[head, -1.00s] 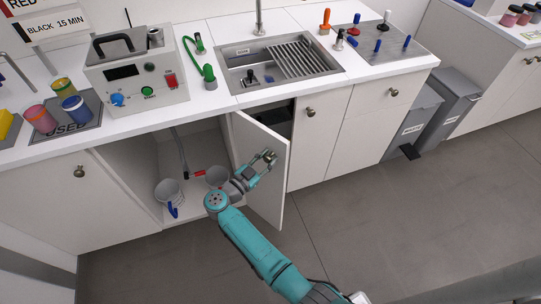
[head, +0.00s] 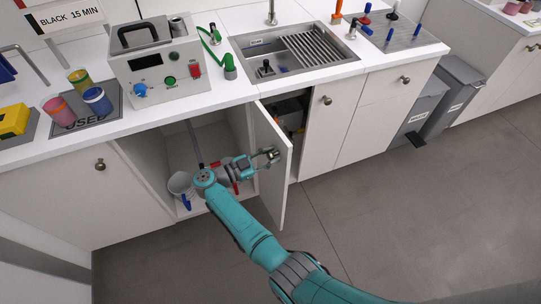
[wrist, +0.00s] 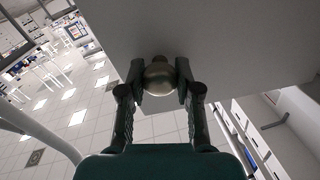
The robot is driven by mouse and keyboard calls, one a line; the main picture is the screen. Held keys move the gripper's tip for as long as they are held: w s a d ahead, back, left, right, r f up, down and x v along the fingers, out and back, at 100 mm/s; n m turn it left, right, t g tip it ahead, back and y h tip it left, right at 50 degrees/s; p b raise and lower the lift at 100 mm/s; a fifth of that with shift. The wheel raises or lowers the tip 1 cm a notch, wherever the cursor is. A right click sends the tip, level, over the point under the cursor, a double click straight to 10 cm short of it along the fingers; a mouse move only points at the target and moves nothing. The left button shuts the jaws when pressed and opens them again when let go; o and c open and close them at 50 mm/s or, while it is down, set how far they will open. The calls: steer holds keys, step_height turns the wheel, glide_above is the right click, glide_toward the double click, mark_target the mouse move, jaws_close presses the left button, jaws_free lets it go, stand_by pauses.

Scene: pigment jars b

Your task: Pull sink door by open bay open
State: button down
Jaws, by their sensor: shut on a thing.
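The sink door (head: 270,185) is a white cabinet door under the sink, beside the open bay (head: 215,140). It stands swung partly open, its front turned toward the left. My gripper (head: 268,156) is at the upper part of the door, shut on its round brass-coloured knob. In the wrist view the knob (wrist: 160,77) sits between the two dark fingers of my gripper (wrist: 160,84), against the pale door face (wrist: 220,40). Part of the dark sink cabinet interior (head: 291,112) shows behind the door.
A pale bucket (head: 181,185) stands in the open bay, with another container partly behind my arm. The sink (head: 290,50) and a grey machine (head: 158,70) are on the counter above. Closed doors and grey bins (head: 455,88) are to the right. The floor in front is clear.

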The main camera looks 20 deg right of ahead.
stand_by(0.3)
steer(key=c, duration=0.8)
jaws_free()
steer(key=shift+a, duration=0.1)
steer(key=a, duration=0.4)
steer(key=s+a, duration=0.1)
steer(key=a, duration=0.6)
steer(key=shift+s+a, duration=0.15)
steer(key=shift+a, duration=0.25)
